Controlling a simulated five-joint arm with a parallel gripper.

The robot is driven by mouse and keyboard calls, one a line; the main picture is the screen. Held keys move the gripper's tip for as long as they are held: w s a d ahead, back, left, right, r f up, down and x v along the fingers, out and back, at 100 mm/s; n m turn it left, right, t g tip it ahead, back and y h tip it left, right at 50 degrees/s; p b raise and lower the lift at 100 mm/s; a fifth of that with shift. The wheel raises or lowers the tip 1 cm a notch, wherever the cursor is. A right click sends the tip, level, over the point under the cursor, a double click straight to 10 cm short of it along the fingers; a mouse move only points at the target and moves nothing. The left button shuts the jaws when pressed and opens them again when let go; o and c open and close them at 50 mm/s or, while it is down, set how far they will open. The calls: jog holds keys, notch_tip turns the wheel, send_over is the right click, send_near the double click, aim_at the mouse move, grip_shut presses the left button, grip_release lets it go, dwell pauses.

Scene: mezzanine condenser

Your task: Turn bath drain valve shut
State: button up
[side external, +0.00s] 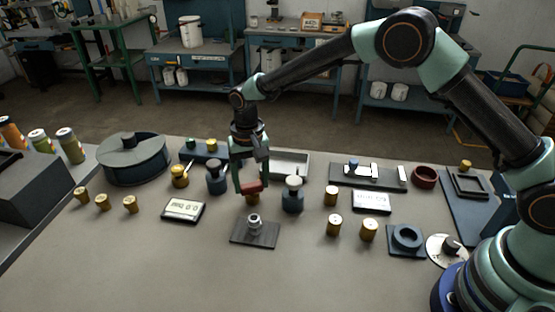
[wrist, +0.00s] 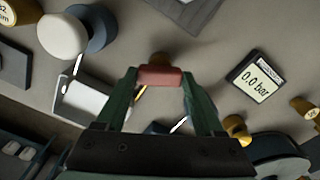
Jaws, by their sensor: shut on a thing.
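My gripper (side external: 251,188) is over the middle of the bench, pointing down. It is shut on a short red bar (side external: 252,187), which looks like a valve handle. In the wrist view the red bar (wrist: 160,75) lies across between the two green fingertips (wrist: 160,77). A small brass piece (side external: 252,199) shows right below the bar. I cannot tell whether the two are joined, or how far the valve is turned. A round dark tub with a lid (side external: 134,162), perhaps the bath, stands at the left.
Dark bottles stand close on both sides of my gripper, left (side external: 216,178) and right (side external: 292,195). A plate with a steel fitting (side external: 255,232) lies in front. A display reading 0.0 bar (wrist: 258,83) shows in the wrist view. The front of the bench is clear.

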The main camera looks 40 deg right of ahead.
aim_at(251, 184)
jog(key=m, duration=0.5)
jog(key=shift+r+m, duration=0.1)
jog(key=shift+m, duration=0.2)
dwell(0.4)
jog(key=o, duration=1.4)
notch_tip(251, 184, up, 12)
jog(key=shift+r, duration=0.1)
